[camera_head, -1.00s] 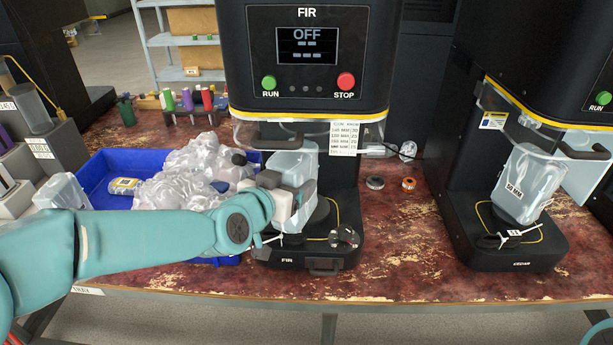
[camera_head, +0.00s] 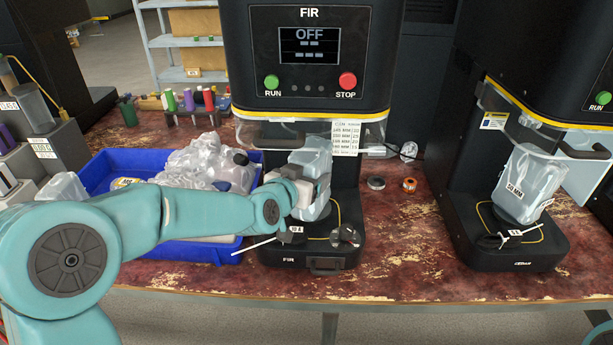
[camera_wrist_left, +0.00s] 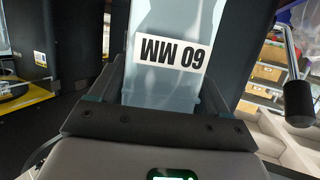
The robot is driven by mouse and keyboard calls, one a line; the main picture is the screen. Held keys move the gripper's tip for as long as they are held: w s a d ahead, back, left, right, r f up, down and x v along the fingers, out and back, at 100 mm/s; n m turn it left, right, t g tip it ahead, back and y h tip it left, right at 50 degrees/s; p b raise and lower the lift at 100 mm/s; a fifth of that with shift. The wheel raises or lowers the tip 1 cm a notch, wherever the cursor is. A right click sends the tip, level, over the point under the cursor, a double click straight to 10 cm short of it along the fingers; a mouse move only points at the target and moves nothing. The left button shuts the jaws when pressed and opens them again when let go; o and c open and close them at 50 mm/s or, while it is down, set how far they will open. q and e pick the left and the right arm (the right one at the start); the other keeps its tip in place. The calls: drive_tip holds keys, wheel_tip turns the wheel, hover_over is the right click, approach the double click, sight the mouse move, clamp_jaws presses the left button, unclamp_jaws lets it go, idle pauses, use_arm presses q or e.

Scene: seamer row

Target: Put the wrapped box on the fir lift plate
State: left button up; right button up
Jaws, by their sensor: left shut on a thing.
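The wrapped box (camera_head: 312,158), pale blue and translucent, is in my left gripper (camera_head: 312,190) at the FIR machine. The left wrist view shows the wrapped box (camera_wrist_left: 178,80) with a "60 MM" label, upside down there, between the fingers of my left gripper (camera_wrist_left: 165,95). In the head view the box leans slightly and is over the fir lift plate (camera_head: 328,217), a dark round disc on the machine's base. My gripper hides part of the box's lower side, and I cannot tell whether the box touches the plate. My right gripper is not in view.
The FIR screen (camera_head: 308,47) reads OFF. A clear guard (camera_head: 262,135) hangs above the base. A knob (camera_head: 345,237) and a tagged dark part (camera_head: 292,235) sit at the base's front. A blue tray (camera_head: 120,165) with bagged items is left; the CEDAR machine (camera_head: 510,255) is right.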

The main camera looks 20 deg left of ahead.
use_arm(q)
drive_tip(key=o, duration=1.4)
drive_tip(key=shift+f, duration=0.15)
drive_tip(key=v, duration=1.2)
drive_tip(key=shift+s, duration=0.1)
